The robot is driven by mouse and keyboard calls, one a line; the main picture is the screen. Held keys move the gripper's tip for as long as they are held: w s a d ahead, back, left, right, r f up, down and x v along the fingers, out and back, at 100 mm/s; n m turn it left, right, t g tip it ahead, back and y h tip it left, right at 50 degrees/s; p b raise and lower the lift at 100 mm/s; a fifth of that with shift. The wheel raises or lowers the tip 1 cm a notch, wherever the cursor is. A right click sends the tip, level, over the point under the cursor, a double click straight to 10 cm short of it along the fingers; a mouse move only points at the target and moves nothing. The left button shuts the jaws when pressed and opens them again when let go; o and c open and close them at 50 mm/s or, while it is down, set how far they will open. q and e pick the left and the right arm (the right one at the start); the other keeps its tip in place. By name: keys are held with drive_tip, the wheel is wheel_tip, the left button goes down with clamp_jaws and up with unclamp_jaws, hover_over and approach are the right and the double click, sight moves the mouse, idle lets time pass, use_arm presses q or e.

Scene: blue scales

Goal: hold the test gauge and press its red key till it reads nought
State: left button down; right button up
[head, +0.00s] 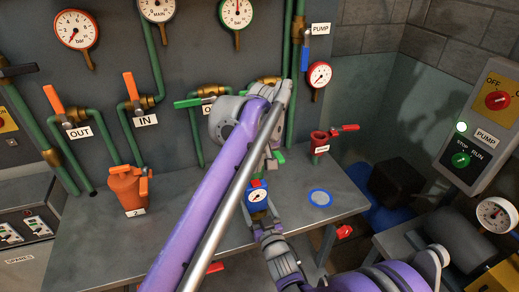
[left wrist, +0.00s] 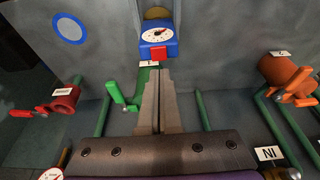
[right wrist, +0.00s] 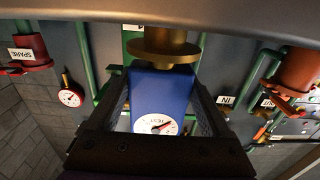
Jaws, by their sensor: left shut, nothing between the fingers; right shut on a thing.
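The test gauge is a blue block with a white dial (head: 258,197), held over the bench in the head view. My right gripper (head: 263,214) is shut on it; in the right wrist view its fingers flank the blue body (right wrist: 160,90), below a brass fitting (right wrist: 165,45). The dial's red needle slants up to the right there; its exact reading is too small to tell. The red key (left wrist: 158,53) sticks out of the gauge's near side in the left wrist view. My left gripper (left wrist: 160,73) is shut and empty, its tips close to the key; contact is unclear.
The grey bench (head: 215,240) carries an orange valve (head: 128,190), a red valve (head: 319,143) and a flat blue-rimmed disc (head: 320,197). Green pipes, lever valves and a red-rimmed gauge (head: 319,75) line the wall behind. A pump switch box (head: 490,110) stands at right.

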use_arm(q)
drive_tip(key=v, duration=0.8)
drive_tip(key=shift+r, duration=0.15)
use_arm(e)
drive_tip(key=shift+f, duration=0.15)
idle(0.3)
drive_tip(key=o, duration=1.6)
drive_tip(key=shift+c, duration=0.2)
drive_tip(key=v, duration=1.2)
